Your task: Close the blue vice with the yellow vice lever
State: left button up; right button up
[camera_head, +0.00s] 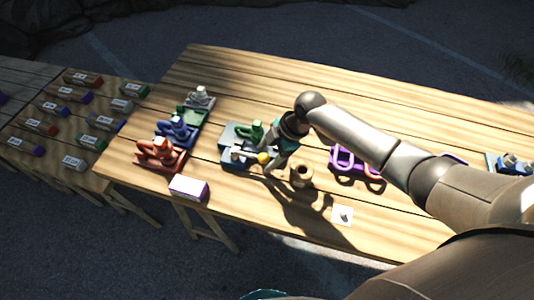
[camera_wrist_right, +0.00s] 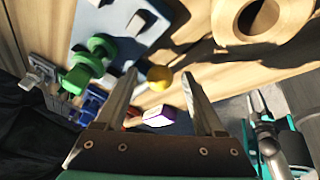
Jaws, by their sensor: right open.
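The blue vice, with a pale blue-grey body (camera_head: 230,134), stands mid-table with a green part (camera_head: 255,130) on it. The vice also shows at the top of the wrist view (camera_wrist_right: 105,18). Its lever ends in a yellow ball (camera_head: 263,158), also seen in the wrist view (camera_wrist_right: 160,78). My right gripper (camera_wrist_right: 160,85) is open, and the yellow ball appears between its fingertips in the wrist view. I cannot tell whether a finger touches it. In the head view the right gripper (camera_head: 278,155) is partly shadowed over the vice. My left gripper is not clearly visible.
A tan spool (camera_head: 301,174) stands close to the right gripper. Orange (camera_head: 160,153), blue (camera_head: 180,130) and green (camera_head: 194,114) vices stand at left, near a white and purple box (camera_head: 188,188). Purple handles (camera_head: 345,158) lie at right. The front table edge has free room.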

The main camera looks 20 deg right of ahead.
grip_shut()
dwell(0.5)
dwell(0.8)
